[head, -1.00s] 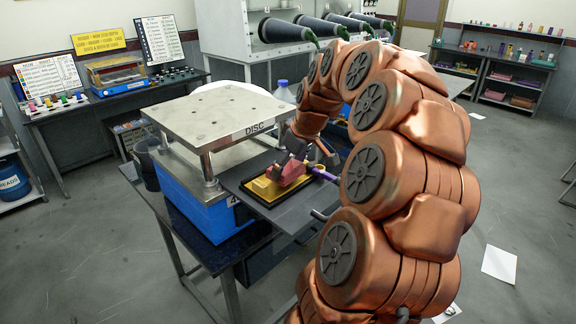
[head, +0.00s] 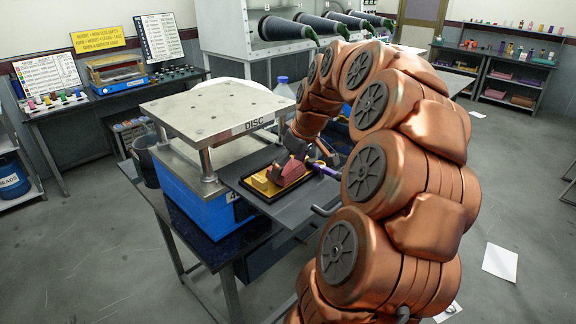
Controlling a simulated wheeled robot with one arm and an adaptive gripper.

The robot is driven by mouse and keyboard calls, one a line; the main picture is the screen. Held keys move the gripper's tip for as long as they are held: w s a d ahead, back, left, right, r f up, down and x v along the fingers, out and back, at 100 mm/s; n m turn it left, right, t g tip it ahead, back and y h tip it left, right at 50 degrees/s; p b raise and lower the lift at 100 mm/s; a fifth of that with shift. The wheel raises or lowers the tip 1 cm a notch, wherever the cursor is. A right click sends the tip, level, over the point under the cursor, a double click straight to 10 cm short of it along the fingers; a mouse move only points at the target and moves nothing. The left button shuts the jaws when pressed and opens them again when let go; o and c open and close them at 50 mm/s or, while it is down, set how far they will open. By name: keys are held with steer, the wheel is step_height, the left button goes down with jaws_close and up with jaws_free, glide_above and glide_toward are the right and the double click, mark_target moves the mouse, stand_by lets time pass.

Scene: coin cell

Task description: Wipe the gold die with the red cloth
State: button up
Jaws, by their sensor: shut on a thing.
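The gold die (head: 264,184) sits in a dark-rimmed tray on the grey plate in front of the press marked DISC. The red cloth (head: 290,172) is bunched under my gripper (head: 296,160), over the right part of the gold area. My gripper points down and is shut on the cloth. The fingertips are small and partly hidden by the cloth. I cannot tell whether the cloth touches the die.
The press's metal top plate (head: 218,112) on posts stands just left of the tray. A purple-handled tool (head: 325,171) lies right of the tray. A clear bottle (head: 283,90) stands behind.

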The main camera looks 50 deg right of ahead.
steer(key=shift+f, duration=0.25)
steer(key=shift+w+r, duration=0.1)
steer(key=shift+w, duration=1.8)
steer(key=shift+w+b, duration=0.15)
steer(key=shift+b, duration=0.25)
steer(key=shift+f, duration=0.25)
steer(key=shift+b, duration=0.4)
